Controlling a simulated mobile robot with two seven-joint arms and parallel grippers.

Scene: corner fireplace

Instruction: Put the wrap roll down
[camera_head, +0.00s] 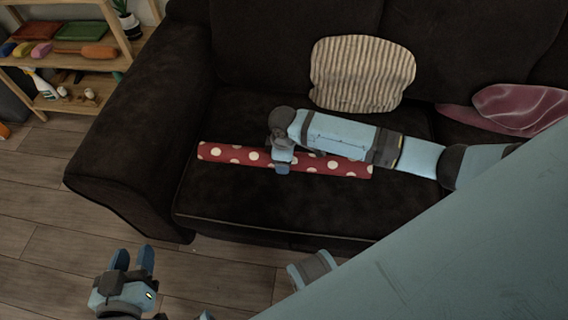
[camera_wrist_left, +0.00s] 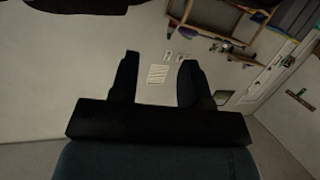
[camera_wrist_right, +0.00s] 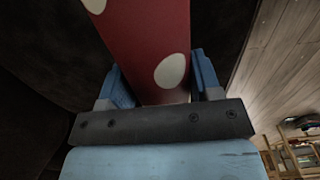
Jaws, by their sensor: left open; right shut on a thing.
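The wrap roll (camera_head: 328,166) is a long red roll with cream dots. It lies level over the dark sofa seat in the head view; I cannot tell whether it touches the cushion. My right gripper (camera_head: 282,158) is around the roll near its middle and shut on it. In the right wrist view the roll (camera_wrist_right: 150,45) runs between the two blue fingers of the right gripper (camera_wrist_right: 162,85). My left gripper (camera_head: 133,262) is open and empty above the floor at lower left. Its spread fingers (camera_wrist_left: 158,80) show in the left wrist view with nothing between them.
The dark sofa (camera_head: 240,205) has a wide armrest (camera_head: 130,100) on the left. A striped cushion (camera_head: 362,72) leans on its back, and a pink cushion (camera_head: 515,108) lies at right. A wooden shelf (camera_head: 70,62) with several items stands at upper left. The wooden floor (camera_head: 50,220) is clear.

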